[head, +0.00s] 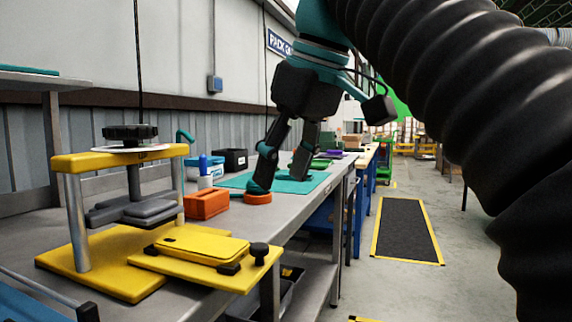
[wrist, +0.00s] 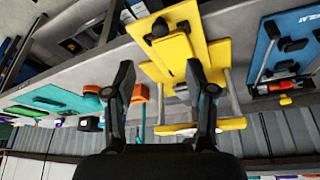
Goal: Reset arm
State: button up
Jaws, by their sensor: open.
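My gripper (head: 278,182) hangs fingers-down from my arm in the head view, over the grey workbench (head: 225,228) in front of the teal mat (head: 232,181). Its two dark fingers are spread apart with nothing between them. In the wrist view my gripper (wrist: 160,80) also shows both fingers apart and empty. That view is turned over, with the bench across the upper part. One fingertip overlaps an orange round piece (head: 258,198) in the head view; I cannot tell whether they touch.
A yellow press (head: 75,262) stands at the near left of the bench and shows in the wrist view (wrist: 172,55). A dark floor mat (head: 407,230) lies in the clear aisle to the right.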

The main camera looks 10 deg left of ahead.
dwell(0.3)
jog(key=s+d+f+m+t+h, duration=0.1)
jog(key=d+f+m, duration=0.4)
jog(key=d+f, duration=0.65)
jog(key=s+d+f+m+t+h, duration=0.2)
jog(key=d+f+m, duration=0.2)
jog(key=d+f, duration=0.8)
jog(key=s+d+f+m+h, duration=0.1)
jog(key=s+f, duration=0.4)
jog(key=f, duration=0.9)
jog(key=shift+d+f+m, duration=0.15)
jog(key=shift+f+m, duration=0.25)
jog(key=shift+m, duration=0.5)
